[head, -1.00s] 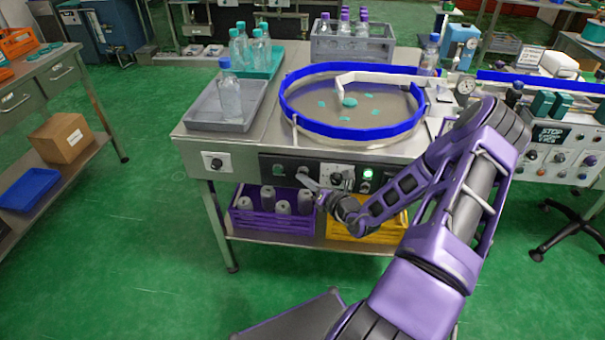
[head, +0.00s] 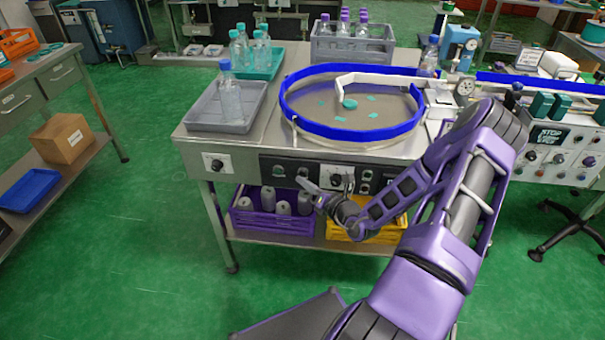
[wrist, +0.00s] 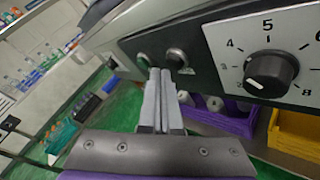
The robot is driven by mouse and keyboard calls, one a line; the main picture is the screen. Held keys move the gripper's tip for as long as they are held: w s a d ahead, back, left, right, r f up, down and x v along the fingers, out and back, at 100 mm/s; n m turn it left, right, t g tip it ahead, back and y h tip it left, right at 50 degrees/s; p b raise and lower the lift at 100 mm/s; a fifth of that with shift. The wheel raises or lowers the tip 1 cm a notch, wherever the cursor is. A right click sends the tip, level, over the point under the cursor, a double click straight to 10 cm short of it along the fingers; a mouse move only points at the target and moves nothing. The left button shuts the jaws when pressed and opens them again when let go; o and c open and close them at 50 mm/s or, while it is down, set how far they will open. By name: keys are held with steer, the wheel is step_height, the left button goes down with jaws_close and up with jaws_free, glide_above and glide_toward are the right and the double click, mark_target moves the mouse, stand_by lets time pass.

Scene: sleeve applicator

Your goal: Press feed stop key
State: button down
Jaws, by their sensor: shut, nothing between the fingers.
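The dark control panel (head: 322,174) is on the front of the bowl feeder's table. In the wrist view it carries a green button (wrist: 144,61), a dark round button (wrist: 177,58) and a black dial (wrist: 270,70) with a numbered white scale. Labels by the buttons are too small to read, so I cannot tell which is the feed stop key. My gripper (wrist: 160,72) is shut and empty, its tips just below and between the two buttons. Contact cannot be told. In the head view my gripper (head: 301,183) is at the panel's lower edge.
The feeder bowl (head: 352,138) with a blue rim holds teal pieces. A grey tray (head: 205,116) with a bottle stands left of it. Under the table are a purple crate (head: 270,222) and a yellow crate (head: 352,233). Green floor is clear in front at left.

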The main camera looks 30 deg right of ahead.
steer(key=shift+s+a, duration=0.2)
steer(key=shift+s, duration=0.05)
steer(key=shift+s+a+p, duration=0.45)
steer(key=shift+s+a, duration=0.2)
steer(key=shift+s, duration=0.35)
steer(key=shift+s+a+p, duration=0.4)
steer(key=shift+s+a, duration=0.25)
steer(key=shift+s, duration=0.35)
steer(key=shift+a, duration=0.1)
